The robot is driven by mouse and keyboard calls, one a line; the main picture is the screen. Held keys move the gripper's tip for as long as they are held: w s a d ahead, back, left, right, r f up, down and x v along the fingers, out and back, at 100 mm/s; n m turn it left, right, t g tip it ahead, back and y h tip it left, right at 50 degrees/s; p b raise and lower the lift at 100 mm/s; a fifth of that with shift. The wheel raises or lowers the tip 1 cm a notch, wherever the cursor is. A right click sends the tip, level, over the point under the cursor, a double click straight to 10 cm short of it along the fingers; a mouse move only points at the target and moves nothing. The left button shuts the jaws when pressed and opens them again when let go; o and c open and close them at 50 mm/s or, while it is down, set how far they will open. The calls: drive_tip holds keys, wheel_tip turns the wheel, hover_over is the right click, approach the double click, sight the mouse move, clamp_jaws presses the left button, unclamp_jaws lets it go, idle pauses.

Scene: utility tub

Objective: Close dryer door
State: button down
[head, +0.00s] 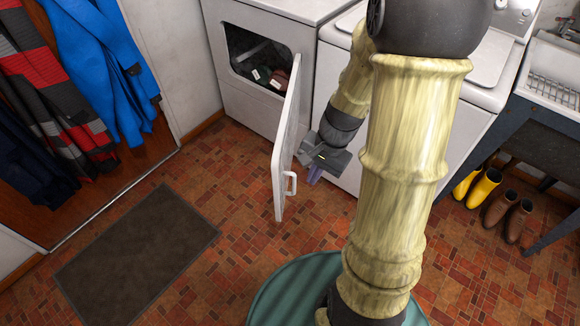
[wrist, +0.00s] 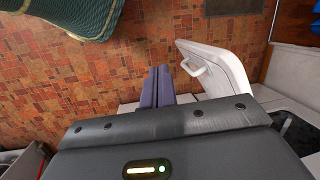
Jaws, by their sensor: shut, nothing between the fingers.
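The dryer (head: 262,105) stands against the wall, with dark items inside its opening. Its white door (head: 286,150) stands wide open, swung out from the opening's right edge, with a handle (head: 291,184) near its free end. My gripper (head: 315,175) is on the right side of the door, close to it; I cannot tell whether it touches. In the wrist view the gripper's purple fingers (wrist: 157,87) are together and empty, and the door (wrist: 218,68) is just to their right with its handle showing.
A white washer (head: 348,160) stands right of the dryer, close behind my arm. A dark mat (head: 138,258) lies on the tiled floor at left. Coats (head: 100,65) hang at left. Yellow boots (head: 482,188) and brown boots (head: 508,212) stand at right by the sink. Floor left of the door is clear.

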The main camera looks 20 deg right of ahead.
drive_tip(key=w+d+f+m+t+y+p, duration=0.1)
drive_tip(key=w+d+f+m+t+y, duration=0.2)
drive_tip(key=m, duration=1)
drive_tip(key=w+d+f+y, duration=0.2)
drive_tip(key=w+d, duration=0.2)
drive_tip(key=shift+w+d+f+p, duration=0.2)
drive_tip(key=shift+w+p, duration=0.1)
drive_tip(key=b, duration=0.2)
approach(281, 174)
wheel_tip(281, 174, down, 4)
drive_tip(key=a, duration=0.3)
drive_tip(key=shift+w+a+r, duration=0.25)
drive_tip(key=shift+w+a, duration=0.1)
drive_tip(key=shift+a, duration=0.05)
